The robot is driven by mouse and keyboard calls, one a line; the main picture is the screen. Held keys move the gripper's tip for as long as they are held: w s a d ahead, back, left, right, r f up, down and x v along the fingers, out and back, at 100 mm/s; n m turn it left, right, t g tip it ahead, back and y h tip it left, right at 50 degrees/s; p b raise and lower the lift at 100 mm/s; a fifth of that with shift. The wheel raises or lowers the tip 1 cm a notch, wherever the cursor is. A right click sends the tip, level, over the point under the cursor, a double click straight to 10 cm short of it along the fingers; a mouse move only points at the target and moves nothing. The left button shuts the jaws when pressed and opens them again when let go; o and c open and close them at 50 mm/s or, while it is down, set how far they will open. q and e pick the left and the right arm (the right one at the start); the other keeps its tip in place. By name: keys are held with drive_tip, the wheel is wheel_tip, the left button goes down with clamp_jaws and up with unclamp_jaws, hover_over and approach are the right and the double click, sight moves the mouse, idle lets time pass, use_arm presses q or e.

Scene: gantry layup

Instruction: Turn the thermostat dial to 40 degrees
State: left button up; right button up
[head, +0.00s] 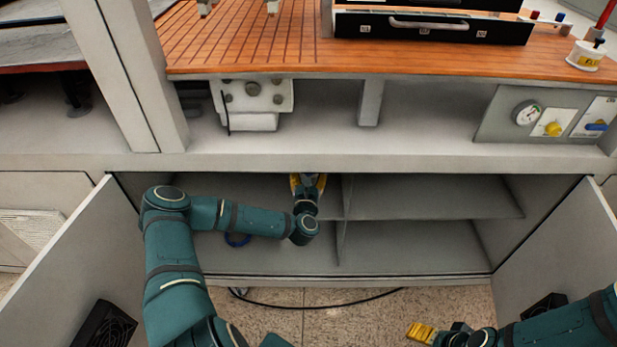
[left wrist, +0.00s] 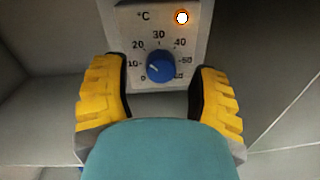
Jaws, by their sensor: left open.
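The blue thermostat dial (left wrist: 160,66) shows in the left wrist view, on a grey panel (left wrist: 128,18) marked °C with numbers from 0 up. Its white mark points to the upper left, roughly towards 20. My left gripper (left wrist: 160,80) is open, with one yellow finger on each side of the dial in the picture; I cannot tell whether they touch it. In the head view my left gripper (head: 308,184) reaches into the open cabinet, and the thermostat is hidden there. My right gripper (head: 422,332) is low at the bottom right, its opening unclear.
A lamp (left wrist: 181,17) glows at the panel's upper right. The cabinet has a shelf (head: 430,200) and a divider, with open doors on the left (head: 70,250) and right (head: 560,240). A black cable (head: 320,306) lies on the floor. A gauge panel (head: 490,120) is above right.

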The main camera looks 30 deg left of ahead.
use_arm(q)
drive_tip(key=shift+w+a, duration=0.1)
drive_tip(key=shift+w, duration=0.15)
clamp_jaws()
